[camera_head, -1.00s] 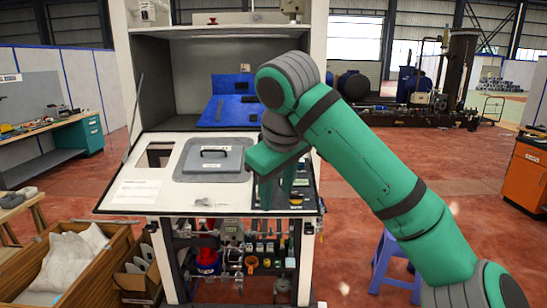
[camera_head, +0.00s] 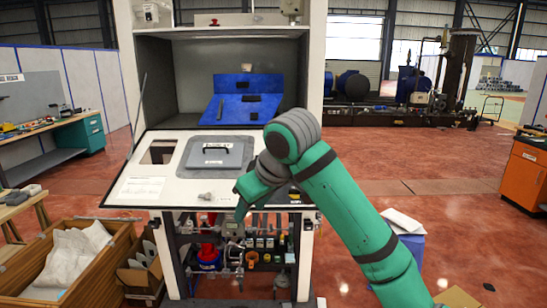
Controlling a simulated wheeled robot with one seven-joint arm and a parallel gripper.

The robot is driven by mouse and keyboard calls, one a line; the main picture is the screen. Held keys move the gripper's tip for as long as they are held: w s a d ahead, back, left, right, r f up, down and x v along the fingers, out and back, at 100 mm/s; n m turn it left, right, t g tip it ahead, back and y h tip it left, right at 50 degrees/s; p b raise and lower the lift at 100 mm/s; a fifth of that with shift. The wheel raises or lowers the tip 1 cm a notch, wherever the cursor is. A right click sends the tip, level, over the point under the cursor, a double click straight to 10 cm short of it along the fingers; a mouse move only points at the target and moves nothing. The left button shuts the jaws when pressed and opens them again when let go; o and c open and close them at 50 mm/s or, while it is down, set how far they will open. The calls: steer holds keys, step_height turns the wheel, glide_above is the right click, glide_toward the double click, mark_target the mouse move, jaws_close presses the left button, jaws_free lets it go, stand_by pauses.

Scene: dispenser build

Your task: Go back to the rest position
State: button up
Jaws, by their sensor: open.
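My green arm reaches in from the lower right, bent at a grey-banded elbow. My gripper (camera_head: 241,212) hangs at the front edge of the white worktop panel (camera_head: 137,190), left of the elbow, with its fingers pointing down. It is open, and I see nothing held in it. The finger gap is small and partly hidden by the gripper body. The grey lid with a black handle (camera_head: 214,156) lies on the panel, up and left of the gripper. The arm hides the panel's right part.
The cabinet holds a blue stand (camera_head: 247,107). Below the panel are a red and blue device (camera_head: 208,256) and several small parts. Wooden crates (camera_head: 113,259) stand at lower left. A blue stool (camera_head: 414,247) with papers (camera_head: 402,221) is right of the arm. Open red floor lies further right.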

steer(key=w+a+f+m+t+y, duration=0.1)
steer(key=a+f+m+t+y, duration=0.15)
steer(key=a+f, duration=0.4)
steer(key=w+a+f+m+t+y, duration=0.1)
steer(key=w+a+f+t+y, duration=0.2)
steer(key=f, duration=0.7)
steer(key=s+d+f+m+t+h, duration=0.15)
steer(key=s+f+m, duration=0.3)
steer(key=f, duration=0.45)
steer(key=s+f+m+t+h, duration=0.1)
steer(key=s+f+m+t, duration=0.15)
steer(key=s+f, duration=0.45)
steer(key=s+d+f+m+h, duration=0.1)
steer(key=s+d+f+h, duration=0.2)
steer(key=s+f, duration=0.45)
steer(key=s+d+f+m+h, duration=0.2)
steer(key=s+d+f, duration=0.25)
steer(key=s, duration=0.65)
steer(key=s+d+r+n+h, duration=0.1)
steer(key=s+d+n, duration=0.1)
steer(key=s, duration=0.8)
steer(key=s+d+r+n+h, duration=0.1)
steer(key=s+d+r+n, duration=0.1)
steer(key=s, duration=0.9)
steer(key=shift+d, duration=0.9)
